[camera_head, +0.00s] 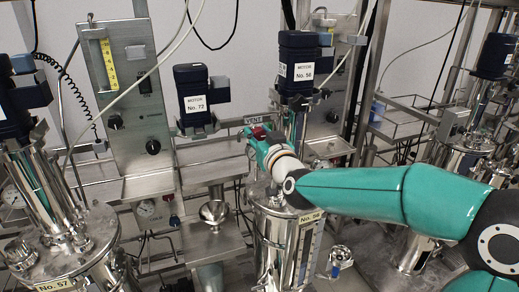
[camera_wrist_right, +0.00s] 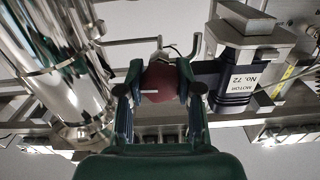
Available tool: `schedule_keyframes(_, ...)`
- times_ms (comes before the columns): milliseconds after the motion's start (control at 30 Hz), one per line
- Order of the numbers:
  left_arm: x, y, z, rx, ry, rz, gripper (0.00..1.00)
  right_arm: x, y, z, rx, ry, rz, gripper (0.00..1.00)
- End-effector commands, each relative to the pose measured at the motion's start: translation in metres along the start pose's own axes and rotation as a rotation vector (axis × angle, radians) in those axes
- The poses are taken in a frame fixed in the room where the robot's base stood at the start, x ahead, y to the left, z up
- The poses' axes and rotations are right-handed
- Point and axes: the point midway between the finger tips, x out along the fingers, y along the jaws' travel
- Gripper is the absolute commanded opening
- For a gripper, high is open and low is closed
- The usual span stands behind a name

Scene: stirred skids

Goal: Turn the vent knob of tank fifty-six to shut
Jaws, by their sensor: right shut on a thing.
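Tank fifty-six (camera_head: 272,240) is a steel vessel with a label reading No. 56, partly hidden behind my right arm. A red knob (camera_head: 258,132) sits just below a plate marked VENT (camera_head: 255,120), up and left of the tank's lid. My right gripper (camera_head: 259,139) is at this knob. In the right wrist view the round red knob (camera_wrist_right: 160,80) lies between both fingers of the right gripper (camera_wrist_right: 159,88), which are shut on it. A short white mark crosses the knob's face sideways. My left gripper is not in view.
Motor No. 56 (camera_head: 299,70) stands above and right of the knob. Motor No. 72 (camera_head: 194,96) is to its left and shows close by in the wrist view (camera_wrist_right: 238,78). Tank No. 57 (camera_head: 85,255) stands at the left.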

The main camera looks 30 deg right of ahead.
Motion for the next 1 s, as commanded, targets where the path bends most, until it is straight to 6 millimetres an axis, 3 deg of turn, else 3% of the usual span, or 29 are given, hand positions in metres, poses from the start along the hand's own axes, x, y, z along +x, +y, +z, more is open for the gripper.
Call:
schedule_keyframes(33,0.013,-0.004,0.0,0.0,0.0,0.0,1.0,0.0,0.0,0.006,0.044,0.002,-0.002,0.0)
schedule_keyframes(300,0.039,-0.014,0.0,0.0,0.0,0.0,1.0,0.0,0.0,0.005,0.301,0.0,-0.002,0.0)
schedule_keyframes(1000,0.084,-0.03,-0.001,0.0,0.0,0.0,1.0,0.0,0.002,0.004,0.967,0.0,0.002,0.0)
